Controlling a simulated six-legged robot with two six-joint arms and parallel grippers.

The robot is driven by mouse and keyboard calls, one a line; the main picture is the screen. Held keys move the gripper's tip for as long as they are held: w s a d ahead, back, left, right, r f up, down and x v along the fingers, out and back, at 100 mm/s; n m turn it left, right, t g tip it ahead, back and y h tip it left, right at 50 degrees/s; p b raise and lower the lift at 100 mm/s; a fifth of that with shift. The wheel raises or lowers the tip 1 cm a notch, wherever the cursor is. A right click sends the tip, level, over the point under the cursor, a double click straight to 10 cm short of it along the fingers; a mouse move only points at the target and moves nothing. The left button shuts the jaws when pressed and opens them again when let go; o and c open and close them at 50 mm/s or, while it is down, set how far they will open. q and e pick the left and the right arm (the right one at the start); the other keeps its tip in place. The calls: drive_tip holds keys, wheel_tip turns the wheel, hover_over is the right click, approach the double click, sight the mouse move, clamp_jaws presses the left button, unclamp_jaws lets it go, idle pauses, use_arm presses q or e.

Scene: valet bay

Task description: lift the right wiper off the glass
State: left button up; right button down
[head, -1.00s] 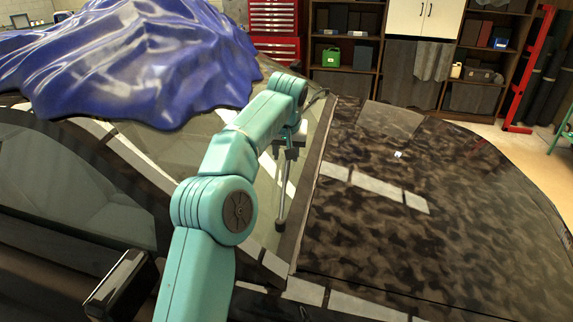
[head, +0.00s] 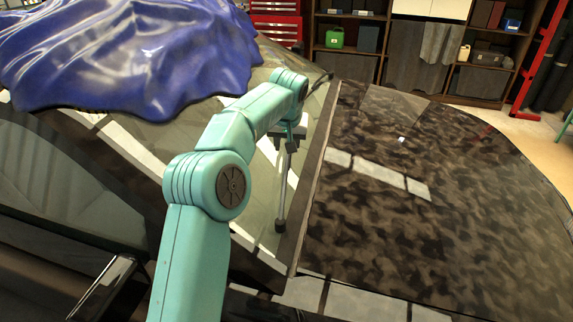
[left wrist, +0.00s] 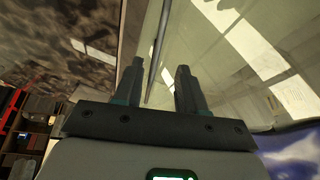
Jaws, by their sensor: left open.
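A thin grey wiper (head: 283,190) lies along the slanted windshield (head: 255,190), near the hood edge. My left gripper (head: 289,135) is over the upper part of this wiper, partly hidden by my teal arm. In the left wrist view the left gripper (left wrist: 158,68) is open, with its two dark fingers apart. The wiper (left wrist: 158,45) runs lengthwise between the fingers, closer to the left finger. I cannot tell how far the fingertips are above the glass. My right gripper is not in view.
The dark, mottled hood (head: 400,230) spreads to the right. A crumpled blue cover (head: 130,55) lies over the roof. A black side mirror (head: 105,290) stands at the lower left. Shelves (head: 430,70), a red tool cabinet (head: 275,22) and a red stand (head: 535,60) are at the back.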

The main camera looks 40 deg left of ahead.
sight(286, 169)
use_arm(q)
drive_tip(key=p+x, duration=0.2)
drive_tip(key=x, duration=1.1)
drive_tip(key=shift+s+a, duration=0.1)
drive_tip(key=shift+a, duration=0.1)
drive_tip(key=shift+w+f, duration=0.15)
drive_tip(key=shift+w, duration=0.1)
drive_tip(key=shift+s+d+r, duration=0.15)
drive_tip(key=shift+s+r, duration=0.15)
drive_tip(key=shift+s, duration=0.05)
drive_tip(key=c, duration=0.4)
clamp_jaws()
